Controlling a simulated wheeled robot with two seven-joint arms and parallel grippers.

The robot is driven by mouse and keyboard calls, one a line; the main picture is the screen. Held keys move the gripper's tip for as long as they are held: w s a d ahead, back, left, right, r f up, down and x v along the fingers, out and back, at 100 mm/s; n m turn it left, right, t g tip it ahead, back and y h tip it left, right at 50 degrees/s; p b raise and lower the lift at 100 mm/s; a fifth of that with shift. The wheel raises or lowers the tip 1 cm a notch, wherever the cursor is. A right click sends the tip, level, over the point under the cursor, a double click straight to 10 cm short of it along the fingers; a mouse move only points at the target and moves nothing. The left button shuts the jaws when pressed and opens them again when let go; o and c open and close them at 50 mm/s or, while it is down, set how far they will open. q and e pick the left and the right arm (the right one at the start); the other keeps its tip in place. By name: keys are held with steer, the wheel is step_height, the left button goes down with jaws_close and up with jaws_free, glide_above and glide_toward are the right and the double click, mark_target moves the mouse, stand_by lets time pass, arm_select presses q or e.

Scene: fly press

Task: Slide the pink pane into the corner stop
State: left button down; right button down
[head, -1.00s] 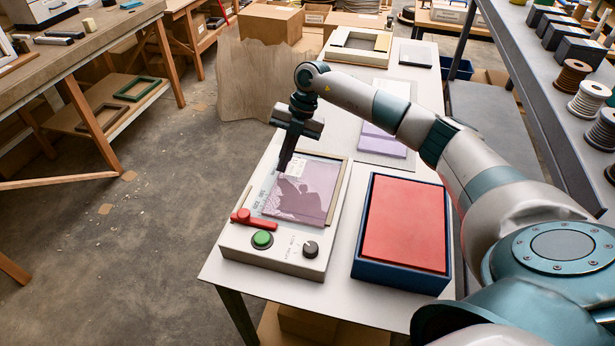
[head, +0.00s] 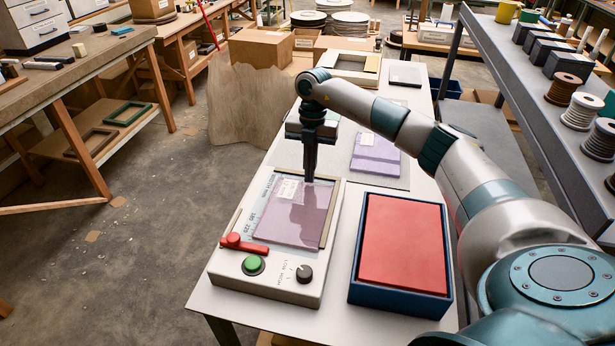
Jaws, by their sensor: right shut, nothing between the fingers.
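The pink pane (head: 290,222) is see-through and lies flat on the bed of a pale press. A small white label shows near its far edge. The corner stop (head: 329,215) is a brown L-shaped rail along the bed's right and far sides. The pane's right edge lies close along the right rail; I cannot tell if it touches. My right gripper (head: 309,180) points down, shut and empty, with its tips at the pane's far edge by the far rail. It hides part of that edge. Whether the tips touch the pane is unclear. My left gripper is out of view.
The press has a red lever (head: 243,243), a green button (head: 253,265) and a black knob (head: 304,273) at its near end. A blue tray (head: 357,290) holding a red slab stands to the right. Purple panes (head: 376,155) lie on a mat behind.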

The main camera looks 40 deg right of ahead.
steer(key=p, duration=0.6)
glide_above(300, 215)
steer(key=w, duration=0.1)
steer(key=shift+d+r, duration=0.25)
steer(key=shift+d, duration=0.15)
steer(key=shift+s+a+f, duration=0.15)
steer(key=shift+s+a, duration=0.05)
steer(key=shift+f+p, duration=0.2)
steer(key=shift+p, duration=0.3)
steer(key=shift+w+f+b, duration=0.1)
steer(key=shift+f+b, duration=0.3)
steer(key=shift+f, duration=0.25)
steer(key=shift+s+f, duration=0.1)
steer(key=shift+s, duration=0.1)
